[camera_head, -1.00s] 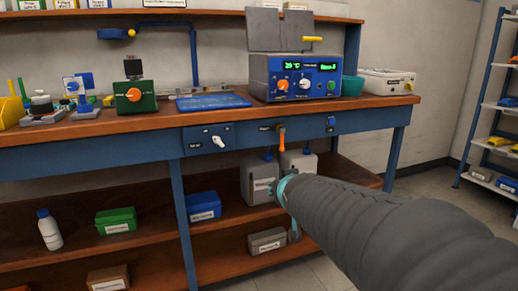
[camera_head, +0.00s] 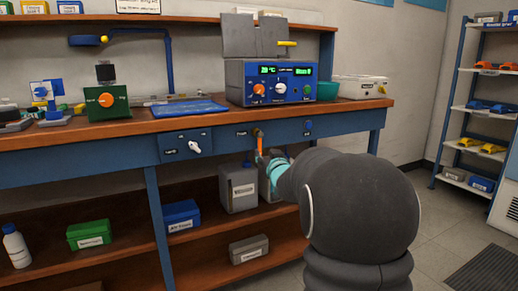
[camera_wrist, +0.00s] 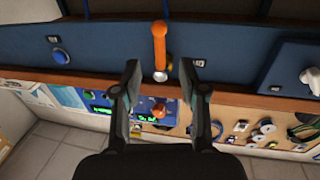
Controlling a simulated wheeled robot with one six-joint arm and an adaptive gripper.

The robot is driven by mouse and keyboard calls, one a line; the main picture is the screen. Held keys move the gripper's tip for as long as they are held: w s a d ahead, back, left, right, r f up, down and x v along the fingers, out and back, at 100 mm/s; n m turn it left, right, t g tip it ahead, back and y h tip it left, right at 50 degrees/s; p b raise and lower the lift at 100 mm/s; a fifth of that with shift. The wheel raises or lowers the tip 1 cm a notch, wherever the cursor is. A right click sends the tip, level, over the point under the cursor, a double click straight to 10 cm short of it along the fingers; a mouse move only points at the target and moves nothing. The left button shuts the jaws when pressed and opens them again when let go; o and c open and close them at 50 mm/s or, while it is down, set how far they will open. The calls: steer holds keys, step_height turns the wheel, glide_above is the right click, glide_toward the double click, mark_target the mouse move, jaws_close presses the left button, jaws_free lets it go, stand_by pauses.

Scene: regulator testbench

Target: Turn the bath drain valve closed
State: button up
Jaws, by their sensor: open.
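The drain valve, with an orange lever handle (camera_head: 259,141), is on the blue front rail under the bench top, below the bath unit. In the wrist view, which is upside down, the orange lever (camera_wrist: 159,48) stands across the rail, in line with the gap between my fingers. My gripper (camera_wrist: 160,72) is open, its fingertips on either side of the lever's line near its round silver-and-orange end. Whether it touches the lever cannot be told. In the head view my arm hides most of the gripper. The small label beside the lever is not readable.
A white-knobbed panel (camera_head: 187,146) is left of the lever, and a blue button (camera_head: 309,125) is right of it. A grey container (camera_head: 238,188) stands below on the shelf. The bath unit (camera_head: 275,83) sits on the bench top. Open floor lies to the right.

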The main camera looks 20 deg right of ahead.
mark_target(261, 148)
steer(key=w, duration=0.2)
steer(key=w+d, duration=0.1)
steer(key=w, duration=0.4)
steer(key=shift+w+d, duration=0.15)
steer(key=shift+w, duration=0.25)
steer(key=shift+c, duration=0.2)
jaws_close()
